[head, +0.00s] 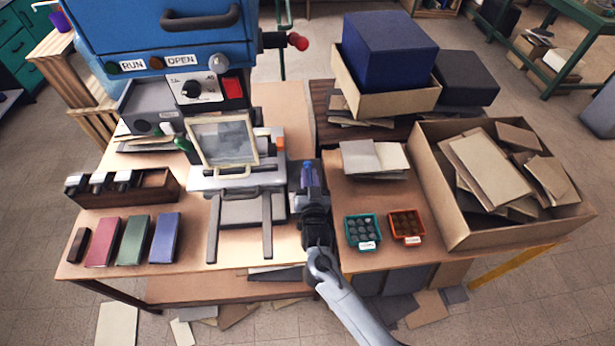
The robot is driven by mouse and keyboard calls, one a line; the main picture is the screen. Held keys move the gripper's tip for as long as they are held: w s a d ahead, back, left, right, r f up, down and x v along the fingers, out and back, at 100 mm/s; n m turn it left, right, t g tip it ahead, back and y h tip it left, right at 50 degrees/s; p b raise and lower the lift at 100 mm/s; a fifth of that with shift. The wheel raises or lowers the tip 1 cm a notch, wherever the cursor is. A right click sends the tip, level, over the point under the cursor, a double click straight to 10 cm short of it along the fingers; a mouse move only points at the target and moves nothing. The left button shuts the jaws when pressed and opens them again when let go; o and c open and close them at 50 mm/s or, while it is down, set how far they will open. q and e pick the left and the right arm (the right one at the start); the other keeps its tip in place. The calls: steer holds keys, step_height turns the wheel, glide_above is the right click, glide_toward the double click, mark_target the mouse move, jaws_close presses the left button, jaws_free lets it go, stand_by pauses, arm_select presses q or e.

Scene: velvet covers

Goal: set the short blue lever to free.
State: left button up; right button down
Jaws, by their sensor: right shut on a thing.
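The short blue lever (308,171) stands at the right side of the grey press-like machine (238,208) on the bench. Only its blue upper part shows; my gripper hides the rest. My right gripper (311,187) comes in from the lower right and is shut on the blue lever. I cannot read any marking for the lever's settings. My left gripper is not in view.
A framed clear panel (222,142) stands raised on the machine. Teal (363,246) and orange (407,241) small trays sit right of my gripper. A large cardboard box (455,236) is further right. Colored books (134,240) lie at left, below a blue machine (160,45).

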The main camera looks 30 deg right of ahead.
steer(key=c, duration=1.3)
jaws_free()
steer(key=shift+o, duration=1.2)
steer(key=p+v, duration=0.1)
steer(key=v, duration=0.9)
steer(key=shift+s+a, duration=0.15)
steer(key=shift+s, duration=0.25)
